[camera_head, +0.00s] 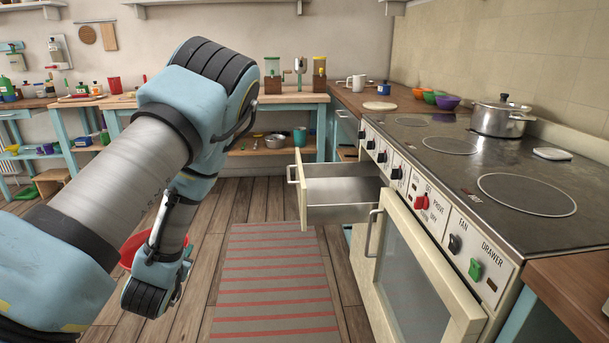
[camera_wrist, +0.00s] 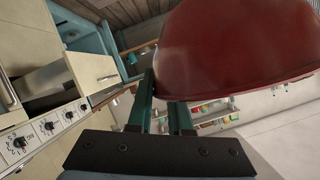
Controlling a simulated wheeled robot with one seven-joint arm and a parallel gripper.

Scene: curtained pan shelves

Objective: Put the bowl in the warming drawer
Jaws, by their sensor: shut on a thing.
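A red bowl (camera_wrist: 235,45) fills the upper right of the wrist view, tilted, with its smooth outer side facing the camera. My gripper (camera_wrist: 163,100) is shut on its edge. A drawer (camera_head: 340,190) of the stove is pulled out, with a bare metal inside, and stands to the right of the bowl. The open drawer also shows at the left of the wrist view (camera_wrist: 92,70).
The stove top carries a lidded pot (camera_head: 500,118). A striped rug (camera_head: 270,280) lies on clear floor between my arm and the stove. A wooden counter (camera_head: 290,98) runs along the back.

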